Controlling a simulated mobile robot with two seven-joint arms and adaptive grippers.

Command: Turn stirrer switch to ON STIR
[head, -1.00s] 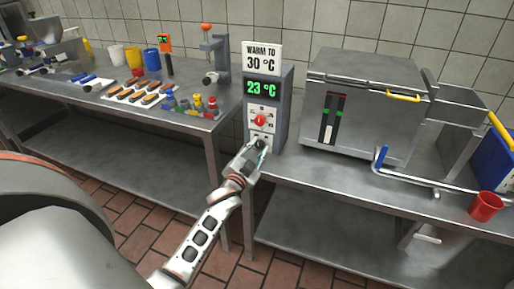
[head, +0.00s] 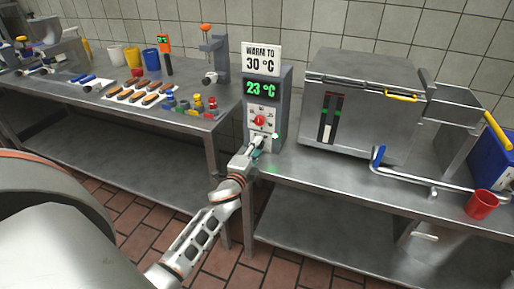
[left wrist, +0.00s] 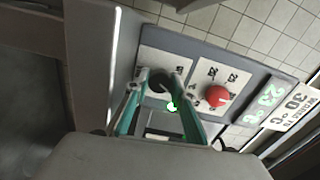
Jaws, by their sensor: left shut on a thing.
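The stirrer switch is a dark knob (left wrist: 159,83) on the lower white plate of a grey control box (head: 284,105). In the head view my gripper hides most of it. My left gripper (head: 260,143) reaches the lower front of the box. In the left wrist view the gripper's (left wrist: 163,80) two green-sided fingers are on either side of the dark knob, shut on it. A small green light (left wrist: 171,107) glows beside the knob. A red knob (head: 260,120) sits on the dial plate above. The switch's lettering is too small to read. My right gripper is not in view.
The box display (head: 262,88) reads 23 °C, under a sign (head: 261,58) reading WARM TO 30 °C. The left table holds a tray of several brown bars.

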